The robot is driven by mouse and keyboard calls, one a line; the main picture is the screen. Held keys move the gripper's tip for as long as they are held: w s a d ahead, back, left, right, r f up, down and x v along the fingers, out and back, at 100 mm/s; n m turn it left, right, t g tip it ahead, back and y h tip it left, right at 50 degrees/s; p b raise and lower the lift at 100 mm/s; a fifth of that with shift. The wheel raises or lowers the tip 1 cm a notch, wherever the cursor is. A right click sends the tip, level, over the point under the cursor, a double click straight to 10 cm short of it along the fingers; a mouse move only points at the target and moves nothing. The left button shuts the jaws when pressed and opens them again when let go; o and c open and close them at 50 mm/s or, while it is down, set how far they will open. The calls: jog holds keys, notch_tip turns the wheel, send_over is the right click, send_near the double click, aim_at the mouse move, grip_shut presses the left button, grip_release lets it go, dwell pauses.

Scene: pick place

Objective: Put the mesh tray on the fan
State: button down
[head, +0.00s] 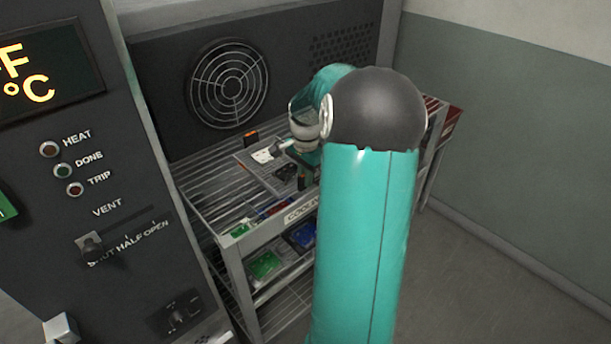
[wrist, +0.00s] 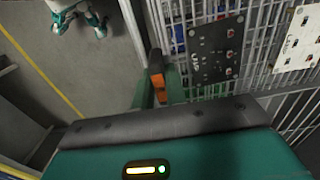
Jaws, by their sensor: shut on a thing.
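The mesh tray (head: 243,158) is a wire grid with a white board and a dark board on it, above the slatted top of the rack in the head view. A black and orange grip stands at its far edge (head: 250,138) and another at its near edge (head: 301,183). In the wrist view the mesh tray (wrist: 258,72) lies to the right of my gripper (wrist: 157,85), whose green fingers are shut on a black and orange grip. My arm hides part of the tray's right side. The round fan (head: 228,85) with its ringed guard is on the dark back wall.
The rack (head: 232,262) has a "COOL" label on its front edge. Green (head: 265,265) and blue (head: 301,236) boards lie on a lower shelf. A control cabinet (head: 120,170) stands at the left. Open floor (head: 480,260) lies to the right.

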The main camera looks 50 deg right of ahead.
jog(key=shift+f, duration=0.15)
jog(key=c, duration=1.4)
grip_release()
jog(key=shift+c, duration=0.2)
notch_tip(320, 180, up, 12)
jog(key=w+a+r+n+h, duration=0.1)
jog(key=a+r+n, duration=0.25)
jog(key=a, duration=0.65)
jog(key=s+a+n+t, duration=0.2)
jog(key=s+a+n, duration=0.2)
jog(key=a, duration=0.5)
jog(key=s+a+n+t, duration=0.1)
jog(key=s+a+n, duration=0.3)
jog(key=a, duration=0.5)
jog(key=s+a+f+n+t+y, duration=0.1)
jog(key=s+a+n+t, duration=0.1)
jog(key=s+a+n, duration=0.3)
jog(key=a+n, duration=0.2)
jog(key=a, duration=0.2)
jog(key=shift+n+t, duration=0.3)
jog(key=shift+n, duration=0.05)
